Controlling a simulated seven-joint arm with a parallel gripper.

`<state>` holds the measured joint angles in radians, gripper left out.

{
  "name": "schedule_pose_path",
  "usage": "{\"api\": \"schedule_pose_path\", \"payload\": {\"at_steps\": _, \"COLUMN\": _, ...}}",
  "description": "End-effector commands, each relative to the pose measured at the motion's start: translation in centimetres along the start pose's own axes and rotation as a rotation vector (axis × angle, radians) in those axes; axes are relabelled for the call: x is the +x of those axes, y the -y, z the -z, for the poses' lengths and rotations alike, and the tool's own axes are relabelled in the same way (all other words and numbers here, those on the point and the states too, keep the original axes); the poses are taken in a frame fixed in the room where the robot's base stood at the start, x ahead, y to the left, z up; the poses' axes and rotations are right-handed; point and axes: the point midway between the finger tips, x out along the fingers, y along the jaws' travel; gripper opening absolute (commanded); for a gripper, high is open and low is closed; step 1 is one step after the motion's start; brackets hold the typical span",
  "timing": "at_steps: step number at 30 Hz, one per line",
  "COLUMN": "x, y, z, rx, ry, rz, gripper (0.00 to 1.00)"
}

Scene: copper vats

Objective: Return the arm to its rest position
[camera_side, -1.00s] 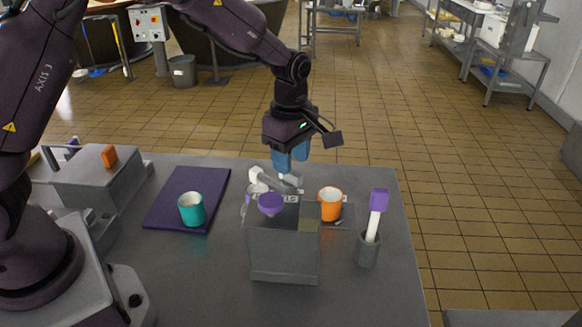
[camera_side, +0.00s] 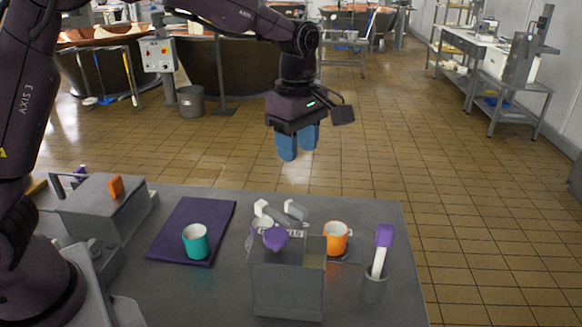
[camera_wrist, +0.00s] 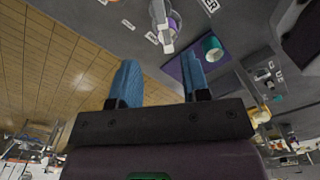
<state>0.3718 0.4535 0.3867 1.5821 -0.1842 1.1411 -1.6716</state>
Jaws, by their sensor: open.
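My gripper (camera_side: 297,143) hangs in the air well above the back of the grey table (camera_side: 220,290), pointing down. Its two blue fingers are apart with nothing between them. In the wrist view the gripper (camera_wrist: 160,82) also shows empty, its fingers spread. What lies inside the box is hidden.
A teal cup (camera_side: 195,241) stands on a purple mat (camera_side: 170,235) at left. An orange cup (camera_side: 336,239) is behind the box. A purple-headed tool (camera_side: 384,238) stands in a grey holder (camera_side: 373,289) at right. A grey machine (camera_side: 108,208) is at far left. The air around my gripper is clear.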

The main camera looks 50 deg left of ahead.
Motion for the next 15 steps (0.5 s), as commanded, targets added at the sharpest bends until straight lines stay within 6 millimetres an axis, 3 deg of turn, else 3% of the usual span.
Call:
{"api": "schedule_pose_path", "payload": {"at_steps": 4, "x": 0.6, "y": 0.2, "z": 0.3, "rx": 0.206, "ry": -0.010, "rz": 0.000, "gripper": 0.43}}
{"api": "schedule_pose_path", "payload": {"at_steps": 7, "x": 1.4, "y": 1.8, "z": 0.5, "rx": 0.443, "ry": -0.008, "rz": 0.020, "gripper": 0.43}}
{"api": "schedule_pose_path", "payload": {"at_steps": 11, "x": 0.3, "y": 5.0, "z": 1.2, "rx": 0.784, "ry": 0.020, "rz": -0.010, "gripper": 0.43}}
{"api": "schedule_pose_path", "payload": {"at_steps": 15, "x": -2.0, "y": 9.4, "z": 2.5, "rx": 1.160, "ry": 0.026, "rz": -0.095, "gripper": 0.43}}
